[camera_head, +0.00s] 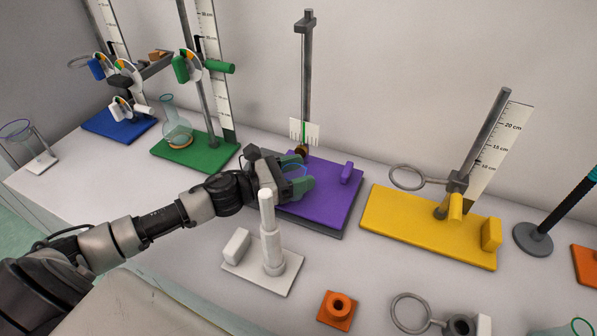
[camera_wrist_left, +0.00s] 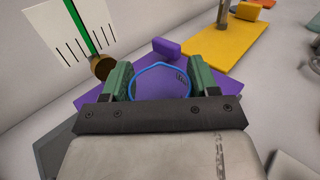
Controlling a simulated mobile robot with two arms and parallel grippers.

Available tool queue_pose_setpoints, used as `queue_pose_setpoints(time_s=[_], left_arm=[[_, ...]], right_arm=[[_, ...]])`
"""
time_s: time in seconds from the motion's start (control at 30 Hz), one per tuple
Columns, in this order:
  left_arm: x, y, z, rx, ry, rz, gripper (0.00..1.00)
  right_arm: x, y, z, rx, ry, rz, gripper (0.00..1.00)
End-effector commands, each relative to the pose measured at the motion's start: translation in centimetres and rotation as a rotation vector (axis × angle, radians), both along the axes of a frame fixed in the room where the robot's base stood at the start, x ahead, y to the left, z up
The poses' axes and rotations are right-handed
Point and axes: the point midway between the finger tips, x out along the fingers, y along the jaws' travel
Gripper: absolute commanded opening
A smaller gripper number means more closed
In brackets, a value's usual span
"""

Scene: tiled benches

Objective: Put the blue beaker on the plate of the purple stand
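The purple stand has a flat purple plate (camera_head: 335,195), an upright grey rod (camera_head: 307,85) and a small white scale with a green line. The blue beaker (camera_head: 294,169) is clear with a blue rim, and part of it is hidden by my gripper. My left gripper (camera_head: 297,174) is over the left part of the plate. In the left wrist view, the beaker (camera_wrist_left: 160,66) is between the two green fingers, which meet its rim on both sides. The purple plate (camera_wrist_left: 205,108) shows behind and through it. I cannot tell whether its bottom touches the plate. My right gripper is not in view.
A white stand (camera_head: 262,270) stands just in front of my left gripper. A yellow stand (camera_head: 415,225) is to the right, a green stand (camera_head: 195,155) with a flask to the left. An orange block (camera_head: 337,311) and a grey ring (camera_head: 410,312) lie in front.

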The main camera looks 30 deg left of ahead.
Motion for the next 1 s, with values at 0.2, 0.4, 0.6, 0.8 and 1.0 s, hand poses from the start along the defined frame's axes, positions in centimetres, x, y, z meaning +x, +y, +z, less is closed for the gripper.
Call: queue_pose_setpoints(time_s=[0.2,0.4,0.6,0.8,1.0], left_arm=[[0.0,0.0,0.1,0.0,0.0,0.0,0.76],[0.0,0.0,0.3,0.0,0.0,0.0,0.76],[-1.6,1.4,-0.2,0.002,0.004,0.001,0.76],[-4.2,3.7,-0.3,0.0,0.005,0.0,0.76],[-6.6,5.8,-0.1,0.001,0.004,0.001,0.76]], right_arm=[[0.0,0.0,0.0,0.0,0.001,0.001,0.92],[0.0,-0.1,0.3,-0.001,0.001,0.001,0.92],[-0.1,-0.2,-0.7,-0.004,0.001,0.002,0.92],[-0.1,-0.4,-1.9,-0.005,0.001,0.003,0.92],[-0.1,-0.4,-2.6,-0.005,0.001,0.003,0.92]])
